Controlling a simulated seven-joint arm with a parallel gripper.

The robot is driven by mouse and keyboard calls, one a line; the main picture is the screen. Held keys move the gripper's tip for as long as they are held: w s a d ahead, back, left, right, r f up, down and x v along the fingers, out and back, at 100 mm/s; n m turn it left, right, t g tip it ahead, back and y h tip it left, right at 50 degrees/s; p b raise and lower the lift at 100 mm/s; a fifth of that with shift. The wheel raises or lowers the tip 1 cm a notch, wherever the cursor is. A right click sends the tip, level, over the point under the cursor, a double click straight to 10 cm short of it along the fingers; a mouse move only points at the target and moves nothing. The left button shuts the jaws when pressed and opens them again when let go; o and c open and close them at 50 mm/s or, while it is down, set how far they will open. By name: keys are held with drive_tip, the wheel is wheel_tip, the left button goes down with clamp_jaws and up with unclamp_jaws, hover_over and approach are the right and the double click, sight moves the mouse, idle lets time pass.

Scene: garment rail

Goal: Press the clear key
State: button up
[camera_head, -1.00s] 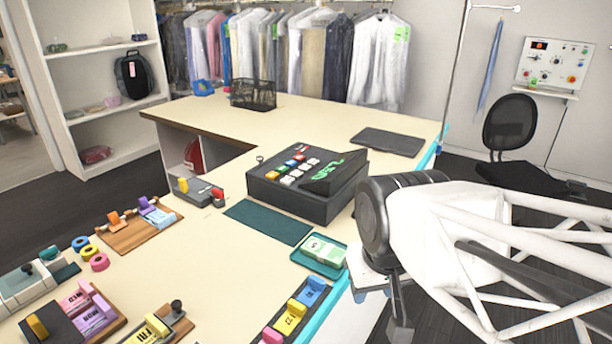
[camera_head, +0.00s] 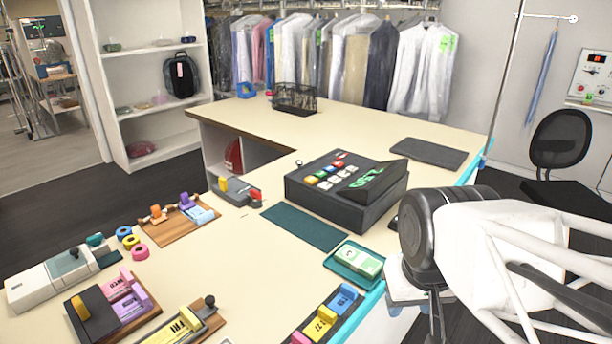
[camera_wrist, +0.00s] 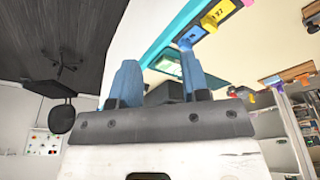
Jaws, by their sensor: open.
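The black cash register (camera_head: 345,196) sits on the cream counter (camera_head: 262,250), with a sloped top and green digits on its raised display (camera_head: 366,178). Its keys (camera_head: 327,174) are coloured and white blocks in rows; their labels are too small to read, so I cannot tell which is the clear key. My gripper is low at the right in the head view, beside the counter's front edge and apart from the register, mostly hidden by my arm. In the wrist view my gripper (camera_wrist: 158,78) shows two blue fingers, spread apart with nothing between them.
A green tray (camera_head: 354,262) with banknotes and a rack of coloured tags (camera_head: 321,325) lie near the front edge. A dark green mat (camera_head: 305,227) lies before the register. A black pad (camera_head: 429,152) and a wire basket (camera_head: 294,98) lie behind. A chair (camera_head: 560,145) stands right.

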clamp_jaws()
idle(1.5)
